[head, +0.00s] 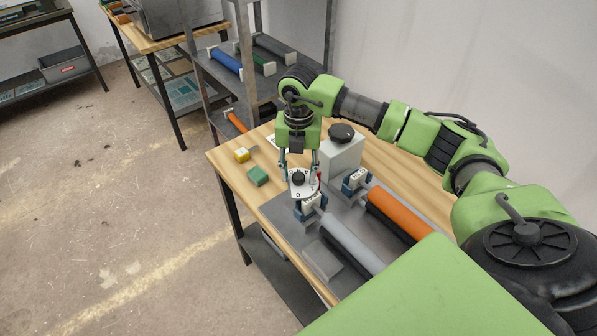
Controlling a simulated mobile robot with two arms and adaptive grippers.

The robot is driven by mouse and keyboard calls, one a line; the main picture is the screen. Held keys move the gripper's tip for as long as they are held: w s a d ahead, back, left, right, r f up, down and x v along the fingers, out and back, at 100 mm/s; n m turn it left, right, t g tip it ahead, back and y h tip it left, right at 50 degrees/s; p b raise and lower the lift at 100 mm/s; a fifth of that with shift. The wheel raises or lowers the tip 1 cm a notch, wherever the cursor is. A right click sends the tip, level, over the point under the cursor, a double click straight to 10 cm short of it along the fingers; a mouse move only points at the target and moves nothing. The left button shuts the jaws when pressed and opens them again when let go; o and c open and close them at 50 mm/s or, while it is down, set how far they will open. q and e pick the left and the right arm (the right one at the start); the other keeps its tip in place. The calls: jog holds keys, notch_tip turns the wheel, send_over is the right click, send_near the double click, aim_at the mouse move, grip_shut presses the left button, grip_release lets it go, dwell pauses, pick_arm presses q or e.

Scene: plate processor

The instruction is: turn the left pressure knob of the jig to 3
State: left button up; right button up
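The jig is a grey plate (322,262) on a wooden bench. At its near left end, a round white dial (299,191) with markings carries a small black knob (298,179). The markings are too small to read. My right gripper (299,168) hangs from above with its fingers apart, one on each side of the black knob. I cannot tell whether the fingers touch it. A small red part shows beside the right finger. My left gripper is out of view.
A grey box with a large black knob (341,132) stands behind the dial. A grey roller (350,243) and an orange roller (397,212) lie on the jig. A shelf rack stands behind.

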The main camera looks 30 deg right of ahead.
aim_at(299, 175)
jog(key=shift+r, duration=0.1)
notch_tip(299, 175, up, 12)
dwell(0.5)
dwell(0.5)
